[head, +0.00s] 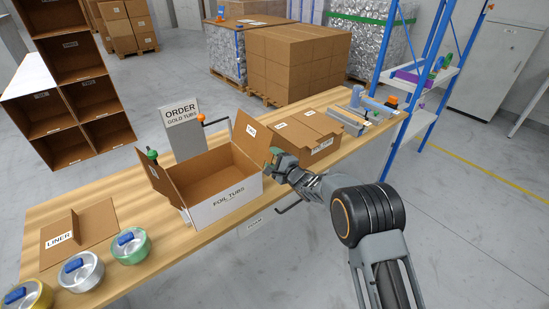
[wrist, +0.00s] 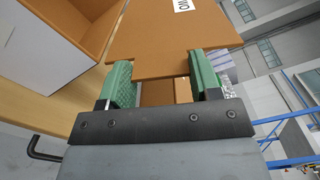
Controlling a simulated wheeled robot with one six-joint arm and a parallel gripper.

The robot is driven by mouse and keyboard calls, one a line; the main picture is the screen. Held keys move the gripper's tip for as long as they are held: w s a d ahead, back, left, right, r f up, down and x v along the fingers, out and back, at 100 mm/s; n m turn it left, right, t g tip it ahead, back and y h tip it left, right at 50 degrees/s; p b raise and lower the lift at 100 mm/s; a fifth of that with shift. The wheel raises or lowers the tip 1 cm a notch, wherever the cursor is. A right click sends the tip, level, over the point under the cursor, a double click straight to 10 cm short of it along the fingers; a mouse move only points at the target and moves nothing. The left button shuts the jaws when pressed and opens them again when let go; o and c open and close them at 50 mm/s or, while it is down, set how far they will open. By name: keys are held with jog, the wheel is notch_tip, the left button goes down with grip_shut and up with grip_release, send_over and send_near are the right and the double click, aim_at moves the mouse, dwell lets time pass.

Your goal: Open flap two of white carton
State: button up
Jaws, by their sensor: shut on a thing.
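The white carton (head: 238,203), labelled FOIL TUBS, stands on the wooden table with its brown inside showing. Flap two (head: 252,138), a brown panel labelled TWO, stands raised at the carton's right side. It also shows in the wrist view (wrist: 165,40), its label partly cut off. My gripper (head: 277,156) is at the flap's right edge. In the wrist view its green fingers (wrist: 163,82) are shut on the flap's edge. Another brown flap (head: 157,178) stands up at the carton's left side, by a green-topped clip (head: 152,155).
A closed brown carton (head: 308,140) stands close to the right of flap two. An ORDER sign (head: 181,115) and an orange-knobbed lever (head: 202,120) stand behind the white carton. A LINER sheet (head: 90,228) and several tubs (head: 131,246) lie left.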

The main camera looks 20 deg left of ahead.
jog(key=shift+r, duration=0.2)
jog(key=o, duration=1.3)
jog(key=shift+w+f, duration=0.1)
jog(key=shift+f, duration=0.05)
jog(key=b+v, duration=0.2)
jog(key=v, duration=1.2)
jog(key=shift+a, duration=0.15)
